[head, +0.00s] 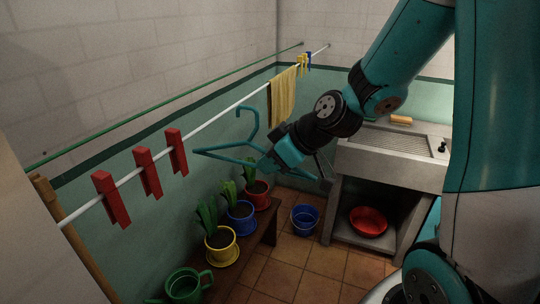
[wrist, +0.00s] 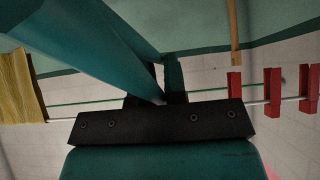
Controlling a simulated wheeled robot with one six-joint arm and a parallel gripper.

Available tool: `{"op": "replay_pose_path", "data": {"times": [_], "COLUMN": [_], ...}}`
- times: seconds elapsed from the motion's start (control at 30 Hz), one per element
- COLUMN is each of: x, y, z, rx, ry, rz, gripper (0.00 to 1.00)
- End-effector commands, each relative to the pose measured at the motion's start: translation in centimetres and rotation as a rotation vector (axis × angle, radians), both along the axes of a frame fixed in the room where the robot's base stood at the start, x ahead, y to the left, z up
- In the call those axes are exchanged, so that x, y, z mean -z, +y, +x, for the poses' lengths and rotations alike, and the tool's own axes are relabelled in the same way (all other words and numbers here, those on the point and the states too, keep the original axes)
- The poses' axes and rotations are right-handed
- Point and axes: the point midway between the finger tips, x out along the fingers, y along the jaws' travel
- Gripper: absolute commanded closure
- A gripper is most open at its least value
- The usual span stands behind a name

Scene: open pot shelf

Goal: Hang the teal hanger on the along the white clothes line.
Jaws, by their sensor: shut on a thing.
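The white clothes line (head: 225,113) runs diagonally from front left to back right. In the wrist view, a broad teal bar of the hanger (wrist: 85,35) runs into my gripper (wrist: 163,90), and the line (wrist: 205,101) passes behind.
Red clothespins (head: 147,173) sit on the line at left. A yellow cloth (head: 284,97) hangs farther along. A green line (head: 170,108) runs behind. Potted plants (head: 241,216) stand on a bench below. A sink (head: 395,155) is at right. The line is bare between pins and cloth.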

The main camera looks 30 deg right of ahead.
Motion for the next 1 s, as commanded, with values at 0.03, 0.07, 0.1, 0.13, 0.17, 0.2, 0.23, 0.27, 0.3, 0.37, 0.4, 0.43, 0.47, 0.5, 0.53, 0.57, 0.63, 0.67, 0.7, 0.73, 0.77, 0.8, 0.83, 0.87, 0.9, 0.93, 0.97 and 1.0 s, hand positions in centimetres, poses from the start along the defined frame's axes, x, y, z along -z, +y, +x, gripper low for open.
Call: {"op": "replay_pose_path", "data": {"times": [0.03, 0.07, 0.1, 0.13, 0.17, 0.2, 0.23, 0.27, 0.3, 0.37, 0.4, 0.43, 0.47, 0.5, 0.53, 0.57, 0.63, 0.67, 0.7, 0.73, 0.77, 0.8, 0.83, 0.87, 0.9, 0.93, 0.97, 1.0], "x": [0.0, 0.1, 0.1, 0.0, 0.0, 0.0, 0.1, 0.1, 0.0, 0.0, 0.0, 0.1, 0.1, 0.0, 0.0, 0.0, 0.0, 0.0, 0.0, 0.0, 0.0, 0.0, 0.0, 0.0, 0.0, 0.0, 0.0, 0.0], "y": [0.1, 0.2, 0.4, 0.5, 0.6, 0.8, 0.9, 1.1, 1.3, 1.5, 1.7, 1.8, 2.0, 2.2, 2.4, 2.5, 2.9, 3.0, 3.2, 3.3, 3.5, 3.7, 3.9, 4.0, 4.2, 4.3, 4.5, 4.7], "z": [0.2, 0.3, 0.6, 0.8, 1.0, 1.2, 1.4, 1.7, 1.9, 2.3, 2.6, 2.8, 3.0, 3.3, 3.5, 3.7, 4.2, 4.4, 4.7, 4.9, 5.1, 5.4, 5.6, 5.8, 6.0, 6.3, 6.5, 6.7], "rx": [-0.001, 0.000, -0.001, -0.001, 0.000, 0.001, 0.002, 0.002, 0.002, 0.003, 0.004, 0.004, 0.004, 0.004, 0.004, 0.005, 0.004, 0.004, 0.005, 0.005, 0.004, 0.004, 0.005, 0.005, 0.005, 0.004, 0.004, 0.005], "ry": [0.001, 0.002, 0.001, 0.001, 0.001, 0.001, 0.001, 0.000, 0.000, 0.002, 0.001, 0.002, 0.001, 0.000, 0.001, 0.000, 0.000, 0.001, 0.001, 0.001, 0.001, 0.000, 0.000, 0.000, 0.000, 0.000, 0.000, 0.000], "rz": [0.000, 0.001, 0.000, 0.000, -0.001, -0.001, 0.000, 0.001, 0.001, 0.001, 0.000, -0.001, 0.000, 0.001, 0.001, 0.001, 0.001, -0.001, 0.000, 0.000, 0.000, 0.001, 0.001, 0.001, 0.001, 0.000, 0.000, 0.001], "gripper": [1.00, 1.00, 1.00, 1.00, 1.00, 1.00, 1.00, 1.00, 1.00, 1.00, 1.00, 1.00, 1.00, 1.00, 1.00, 1.00, 1.00, 1.00, 1.00, 1.00, 1.00, 1.00, 1.00, 1.00, 1.00, 1.00, 1.00, 1.00]}}
